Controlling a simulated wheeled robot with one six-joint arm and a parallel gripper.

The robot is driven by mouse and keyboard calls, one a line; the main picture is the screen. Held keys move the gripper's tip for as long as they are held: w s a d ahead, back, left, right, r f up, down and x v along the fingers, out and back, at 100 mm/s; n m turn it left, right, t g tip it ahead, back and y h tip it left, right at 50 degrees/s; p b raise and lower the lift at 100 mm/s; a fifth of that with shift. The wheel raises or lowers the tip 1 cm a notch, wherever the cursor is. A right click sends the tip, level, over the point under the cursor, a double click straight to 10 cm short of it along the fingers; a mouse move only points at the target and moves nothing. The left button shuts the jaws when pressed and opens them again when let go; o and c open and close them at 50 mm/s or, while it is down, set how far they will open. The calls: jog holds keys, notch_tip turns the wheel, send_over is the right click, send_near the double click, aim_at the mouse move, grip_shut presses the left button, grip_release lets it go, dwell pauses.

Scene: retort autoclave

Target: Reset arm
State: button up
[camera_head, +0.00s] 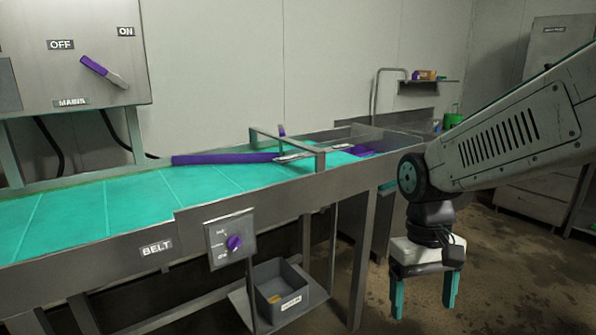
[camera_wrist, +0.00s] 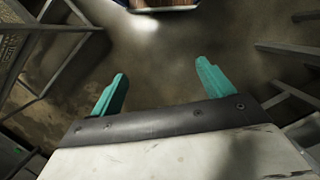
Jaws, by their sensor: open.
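My gripper (camera_head: 424,296) hangs pointing down at the right of the head view, to the right of the conveyor's end and apart from it. Its two teal fingers are spread apart with nothing between them. In the wrist view my gripper (camera_wrist: 160,85) is also open and empty, with bare floor beyond the fingers. My arm comes in from the right edge of the head view.
A grey bin (camera_head: 283,290) sits below. A mains switch (camera_head: 102,71) is on the wall box. Open floor lies around my gripper.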

jog(key=s+d+r+m+t, duration=0.1)
jog(key=s+d+r+t, duration=0.1)
jog(key=s, duration=0.5)
jog(key=s+d+r+m+t, duration=0.1)
jog(key=s+d+r+t, duration=0.1)
jog(key=s, duration=0.4)
jog(key=shift+s+d+r, duration=0.35)
jog(key=shift+d+r, duration=0.45)
jog(key=shift+r, duration=0.15)
